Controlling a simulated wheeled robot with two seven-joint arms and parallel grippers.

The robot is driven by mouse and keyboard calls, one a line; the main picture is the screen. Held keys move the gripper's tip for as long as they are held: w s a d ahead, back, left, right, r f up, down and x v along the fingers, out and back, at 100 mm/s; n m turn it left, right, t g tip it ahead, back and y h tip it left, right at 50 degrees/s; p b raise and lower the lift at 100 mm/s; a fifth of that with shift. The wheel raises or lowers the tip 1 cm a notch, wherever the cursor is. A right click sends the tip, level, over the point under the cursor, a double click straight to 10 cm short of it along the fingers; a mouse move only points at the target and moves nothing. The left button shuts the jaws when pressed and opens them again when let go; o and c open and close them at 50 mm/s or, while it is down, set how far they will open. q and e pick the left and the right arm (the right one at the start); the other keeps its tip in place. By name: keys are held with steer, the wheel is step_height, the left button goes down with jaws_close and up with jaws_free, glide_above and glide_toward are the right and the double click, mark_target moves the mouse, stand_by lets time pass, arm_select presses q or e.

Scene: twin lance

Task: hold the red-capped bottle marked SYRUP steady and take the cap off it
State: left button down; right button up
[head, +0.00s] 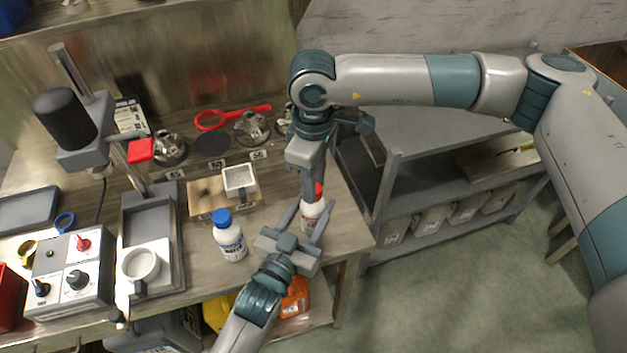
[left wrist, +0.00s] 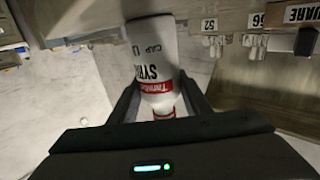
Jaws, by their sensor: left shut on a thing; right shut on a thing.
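The white SYRUP bottle (head: 312,218) stands upright near the front right edge of the bench. Its red cap (head: 319,189) shows at its top, partly hidden by my right gripper. My left gripper (head: 314,209) reaches in from below and is shut on the bottle's body, one finger on each side. My right gripper (head: 313,191) points down from above and is shut on the red cap. I cannot tell whether the cap is loose. In the left wrist view the bottle (left wrist: 152,55) lies between the fingers, its SYRUP lettering and red label band visible.
A blue-capped white bottle (head: 230,240) stands just left of my left gripper. A small white tray (head: 239,180) on a wooden board (head: 208,197) is behind it. A switch box (head: 70,270) and a press stand (head: 150,225) occupy the left. A grey shelf cart (head: 430,160) stands right.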

steer(key=o, duration=1.2)
steer(key=shift+r, duration=0.1)
steer(key=shift+r, duration=2.2)
steer(key=shift+c, duration=0.3)
